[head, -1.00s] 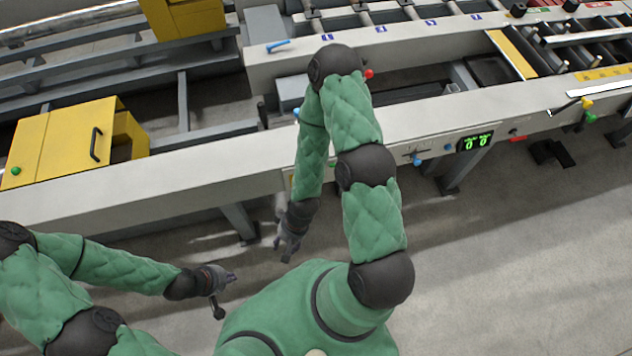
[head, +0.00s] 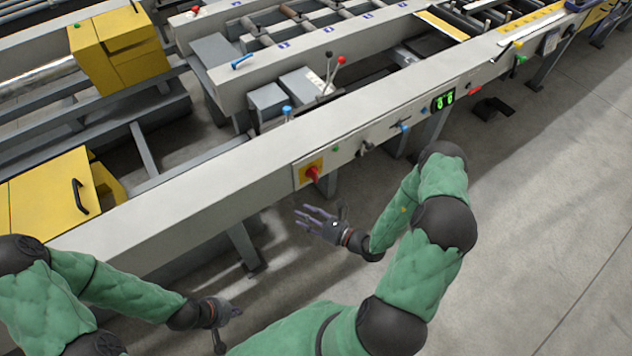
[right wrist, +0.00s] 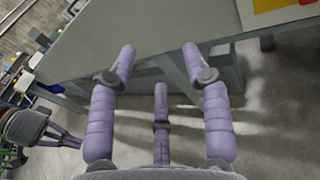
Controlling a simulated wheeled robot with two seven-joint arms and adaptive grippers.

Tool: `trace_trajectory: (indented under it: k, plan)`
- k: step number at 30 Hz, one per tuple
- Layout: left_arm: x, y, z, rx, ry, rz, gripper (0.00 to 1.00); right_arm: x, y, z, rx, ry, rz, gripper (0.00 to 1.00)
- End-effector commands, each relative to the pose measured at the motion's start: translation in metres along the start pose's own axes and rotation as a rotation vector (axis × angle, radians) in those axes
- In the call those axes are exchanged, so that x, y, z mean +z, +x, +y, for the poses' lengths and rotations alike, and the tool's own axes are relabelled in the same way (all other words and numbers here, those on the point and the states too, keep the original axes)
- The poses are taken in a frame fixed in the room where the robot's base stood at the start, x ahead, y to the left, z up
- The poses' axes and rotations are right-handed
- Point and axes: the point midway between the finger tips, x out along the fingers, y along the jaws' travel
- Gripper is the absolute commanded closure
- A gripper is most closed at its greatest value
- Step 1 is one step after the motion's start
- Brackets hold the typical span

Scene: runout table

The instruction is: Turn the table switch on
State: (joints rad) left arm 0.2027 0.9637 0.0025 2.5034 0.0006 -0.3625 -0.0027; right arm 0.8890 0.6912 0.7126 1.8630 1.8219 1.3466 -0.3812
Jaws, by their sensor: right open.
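The table switch (head: 313,173) is a red knob on a yellow plate on the front face of the long grey runout table (head: 205,205). My right gripper (head: 316,217) is open and empty, in front of the table and a little below the switch, apart from it. In the right wrist view its purple fingers (right wrist: 160,70) are spread, with the table face beyond them. Part of the yellow plate (right wrist: 272,7) shows at that view's top right corner; the knob is mostly cut off. My left gripper (head: 228,312) hangs low at the bottom left, away from the table.
Levers with red and black tips (head: 330,75) stand behind. A yellow box (head: 48,200) stands at left.

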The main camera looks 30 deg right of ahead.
Motion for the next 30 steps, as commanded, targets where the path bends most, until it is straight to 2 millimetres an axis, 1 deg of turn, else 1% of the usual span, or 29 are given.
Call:
trace_trajectory:
  k: [1, 3, 4, 6, 7, 9, 11, 14, 17, 24, 30]
  plan:
    - [0.0, 0.006, -0.002, 0.0, 0.0, 0.0, 1.0, -0.005, -0.009, -0.027, -0.109, -0.002, -0.025, 0.51]
    - [0.0, 0.009, -0.003, 0.0, 0.0, 0.0, 1.0, -0.005, -0.021, -0.057, -0.238, -0.011, -0.057, 0.51]
    - [0.0, 0.009, -0.003, 0.0, 0.0, 0.0, 1.0, -0.005, -0.026, -0.068, -0.284, -0.015, -0.067, 0.51]
    - [0.0, 0.011, -0.004, 0.0, 0.0, 0.0, 1.0, -0.005, -0.037, -0.086, -0.364, -0.026, -0.084, 0.51]
    - [-0.001, 0.011, -0.004, 0.0, 0.0, 0.0, 1.0, -0.005, -0.04, -0.091, -0.388, -0.03, -0.09, 0.51]
    - [-0.001, 0.012, -0.004, 0.0, 0.0, 0.0, 1.0, -0.005, -0.044, -0.099, -0.423, -0.036, -0.098, 0.51]
    - [-0.001, 0.013, -0.005, 0.0, 0.0, 0.0, 1.0, -0.004, -0.043, -0.103, -0.436, -0.039, -0.1, 0.51]
    - [-0.001, 0.015, -0.005, 0.0, 0.0, 0.0, 1.0, -0.003, -0.034, -0.107, -0.435, -0.042, -0.101, 0.51]
    - [-0.001, 0.019, -0.007, 0.0, 0.0, 0.0, 1.0, -0.002, -0.02, -0.112, -0.433, -0.041, -0.102, 0.51]
    - [-0.001, 0.03, -0.011, 0.0, 0.0, 0.0, 1.0, 0.002, 0.019, -0.13, -0.43, -0.042, -0.102, 0.51]
    - [-0.002, 0.036, -0.013, 0.0, 0.0, 0.0, 1.0, 0.005, 0.042, -0.141, -0.432, -0.041, -0.101, 0.51]
